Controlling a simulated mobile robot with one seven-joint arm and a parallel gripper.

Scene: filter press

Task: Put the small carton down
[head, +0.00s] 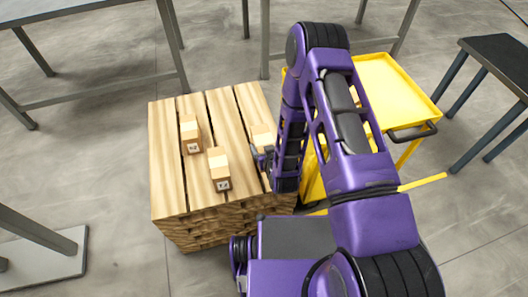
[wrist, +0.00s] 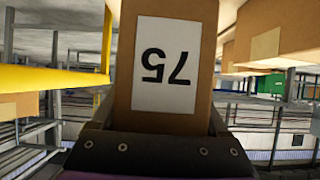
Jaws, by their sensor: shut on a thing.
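My gripper (head: 262,157) is shut on a small tan carton, which fills the middle of the wrist view (wrist: 172,110). Its white label reads 75, upside down in that view. In the head view the carton by my gripper (head: 263,134) shows at the right part of the wooden pallet stack (head: 166,180), partly hidden by my arm. Whether its base touches the top boards cannot be told. Two other small cartons stand on the stack, one at the back left (head: 190,134) and one nearer the front (head: 219,170).
A yellow cart (head: 395,85) stands right of the stack, partly behind my arm. A dark-topped table (head: 497,60) is at the far right, and a grey table (head: 70,12) at the back left. The left part of the stack top is bare.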

